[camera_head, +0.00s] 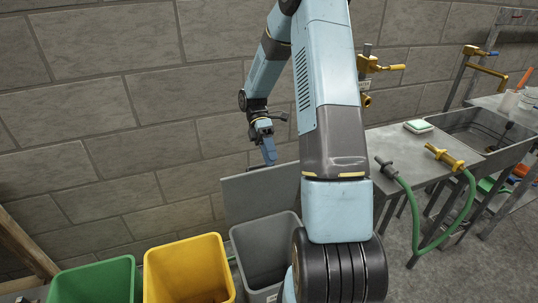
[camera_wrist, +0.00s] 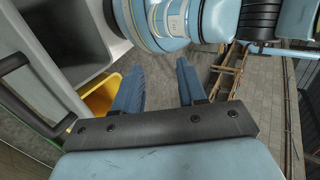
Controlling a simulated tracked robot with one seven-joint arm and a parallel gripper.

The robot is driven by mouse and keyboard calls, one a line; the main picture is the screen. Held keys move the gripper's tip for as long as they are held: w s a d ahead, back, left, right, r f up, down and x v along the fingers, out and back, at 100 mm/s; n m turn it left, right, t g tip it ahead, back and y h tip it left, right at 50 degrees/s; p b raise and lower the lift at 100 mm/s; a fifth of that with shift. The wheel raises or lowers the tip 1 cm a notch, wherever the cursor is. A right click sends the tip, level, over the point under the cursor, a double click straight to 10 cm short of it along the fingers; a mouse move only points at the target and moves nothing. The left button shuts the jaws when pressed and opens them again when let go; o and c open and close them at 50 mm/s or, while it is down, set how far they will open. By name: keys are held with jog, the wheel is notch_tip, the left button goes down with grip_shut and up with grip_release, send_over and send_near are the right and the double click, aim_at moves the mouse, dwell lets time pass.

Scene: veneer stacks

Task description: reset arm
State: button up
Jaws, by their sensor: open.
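My arm stands raised and bent in the middle of the head view. My gripper (camera_head: 267,147) hangs above the grey bin, in front of the block wall, with its fingers pointing down. In the wrist view my gripper (camera_wrist: 160,84) shows two blue fingers spread apart with nothing between them. The grey bin (camera_head: 257,236) has its lid (camera_head: 245,195) raised behind it, just below my gripper. My arm hides part of the bin's right side.
A yellow bin (camera_head: 187,246) and a green bin (camera_head: 97,272) stand left of the grey bin. At right are a metal sink table (camera_head: 400,143), a green hose (camera_head: 416,206) and brass taps (camera_head: 378,67). The floor at lower right is clear.

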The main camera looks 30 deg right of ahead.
jog(key=s+a+r+m+t+h, duration=0.1)
jog(key=s+a+r+m+t, duration=0.25)
jog(key=r, duration=0.45)
jog(key=s+a+r+m+t+h, duration=0.1)
jog(key=s+a+r+m+t, duration=0.15)
jog(key=r+m+t, duration=0.4)
jog(key=s+a+r+m+t, duration=0.3)
jog(key=s+r+m+t, duration=0.3)
jog(key=s+r, duration=0.4)
jog(key=s, duration=0.2)
jog(key=shift+s+a+r+m+t+y, duration=0.2)
jog(key=shift+s+m+t+y, duration=0.1)
jog(key=shift+t, duration=0.1)
